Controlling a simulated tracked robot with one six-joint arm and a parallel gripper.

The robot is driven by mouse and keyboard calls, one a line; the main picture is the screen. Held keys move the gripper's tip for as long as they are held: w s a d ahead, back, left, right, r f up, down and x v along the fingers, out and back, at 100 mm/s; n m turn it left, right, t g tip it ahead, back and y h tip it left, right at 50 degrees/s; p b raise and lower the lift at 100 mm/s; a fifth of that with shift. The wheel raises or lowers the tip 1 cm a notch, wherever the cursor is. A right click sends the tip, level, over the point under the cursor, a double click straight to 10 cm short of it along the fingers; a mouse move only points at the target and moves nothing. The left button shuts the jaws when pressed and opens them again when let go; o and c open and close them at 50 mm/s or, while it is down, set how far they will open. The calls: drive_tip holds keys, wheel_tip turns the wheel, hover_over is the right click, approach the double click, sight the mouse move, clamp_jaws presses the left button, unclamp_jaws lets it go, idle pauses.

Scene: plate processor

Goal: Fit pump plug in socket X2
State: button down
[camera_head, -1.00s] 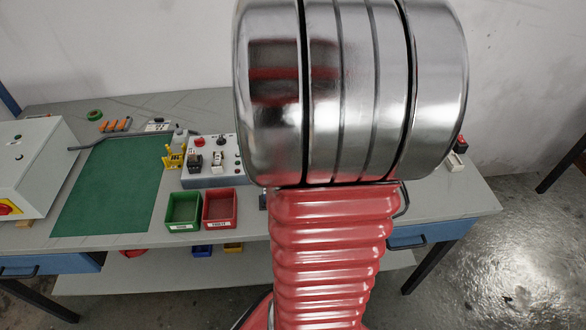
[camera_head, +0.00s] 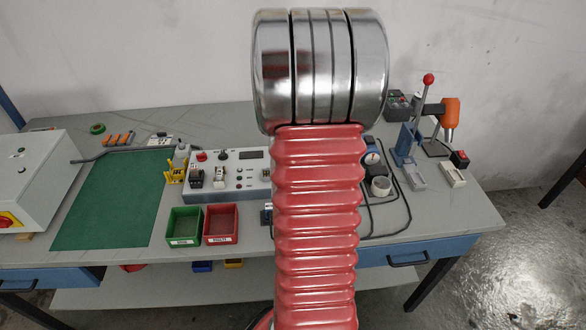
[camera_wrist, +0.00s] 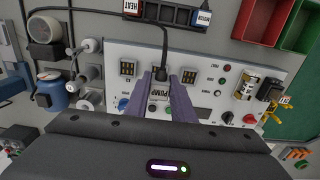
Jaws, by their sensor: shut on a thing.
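In the wrist view my gripper (camera_wrist: 160,82) is shut on the pump plug (camera_wrist: 159,95), a grey block marked PUMP with a black cable running up from it. The plug is over the light panel (camera_wrist: 215,93), between two dark sockets: a left socket (camera_wrist: 127,68) and a right socket (camera_wrist: 188,76). The socket labels are too small to read surely, so I cannot tell which is X2. The plug's depth above the panel is unclear. In the head view my arm hides the gripper, the plug and the panel's right part; the panel box (camera_head: 225,182) shows at left.
A black holder (camera_wrist: 165,13) with plugs marked HEAT and MOTOR is at the wrist view's top. Green (camera_head: 184,227) and red bins (camera_head: 221,224) stand in front. A lever stand (camera_head: 408,145) is at right.

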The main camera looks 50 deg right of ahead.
drive_tip(key=shift+w+d+r, duration=0.25)
drive_tip(key=shift+r, duration=0.2)
drive_tip(key=shift+w+d+r, duration=0.2)
drive_tip(key=shift+d+r, duration=0.05)
drive_tip(key=shift+r, duration=0.15)
drive_tip(key=shift+s+a, duration=0.1)
drive_tip(key=shift+f, duration=0.15)
drive_tip(key=shift+f, duration=2.85)
drive_tip(key=shift+f, duration=1.25)
drive_tip(key=c, duration=1.4)
unclamp_jaws()
drive_tip(key=shift+c, duration=0.2)
drive_tip(key=shift+r, duration=0.15)
wheel_tip(320, 180, up, 14)
drive_tip(key=shift+f, duration=0.25)
